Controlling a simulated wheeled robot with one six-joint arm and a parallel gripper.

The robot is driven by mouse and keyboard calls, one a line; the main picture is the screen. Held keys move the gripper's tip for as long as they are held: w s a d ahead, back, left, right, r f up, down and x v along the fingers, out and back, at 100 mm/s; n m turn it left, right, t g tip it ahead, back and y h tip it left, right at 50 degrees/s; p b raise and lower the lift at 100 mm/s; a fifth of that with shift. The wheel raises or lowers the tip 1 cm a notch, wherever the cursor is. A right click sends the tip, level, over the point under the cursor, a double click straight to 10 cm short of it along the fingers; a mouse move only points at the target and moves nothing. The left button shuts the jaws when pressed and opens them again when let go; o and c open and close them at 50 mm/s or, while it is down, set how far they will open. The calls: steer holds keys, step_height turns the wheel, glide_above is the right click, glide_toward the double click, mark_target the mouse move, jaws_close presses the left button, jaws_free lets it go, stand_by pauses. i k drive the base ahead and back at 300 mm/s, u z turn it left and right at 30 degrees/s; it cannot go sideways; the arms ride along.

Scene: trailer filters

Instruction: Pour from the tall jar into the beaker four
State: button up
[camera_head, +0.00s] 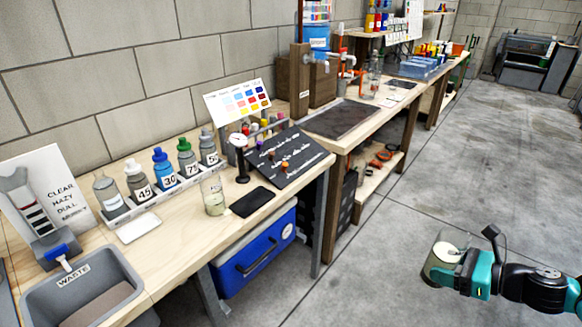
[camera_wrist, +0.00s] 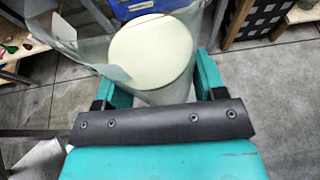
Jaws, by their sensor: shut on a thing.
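The tall jar (camera_head: 438,262) is clear glass with pale cream contents. My gripper (camera_head: 462,262), with teal fingers, is shut on it at the lower right of the head view, out over the open floor and away from the bench. In the wrist view the jar (camera_wrist: 150,50) is between the fingers, its pale contents showing through the glass; its exact tilt is hard to tell. A clear glass vessel (camera_head: 213,195) with a little pale content stands on the near bench, apart from my gripper. I cannot read a label marking it as beaker four.
Several labelled bottles (camera_head: 160,166) stand in a white rack along the wall. A grey waste tub (camera_head: 127,292) is at the front left. A black pad (camera_head: 252,201) and a tilted dark board (camera_head: 290,158) lie by the glass vessel. The concrete floor (camera_head: 455,165) is clear.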

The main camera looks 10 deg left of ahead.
mark_target(213, 195)
steer(key=z, duration=1.1)
steer(key=i, duration=0.4)
steer(key=u, duration=1.95)
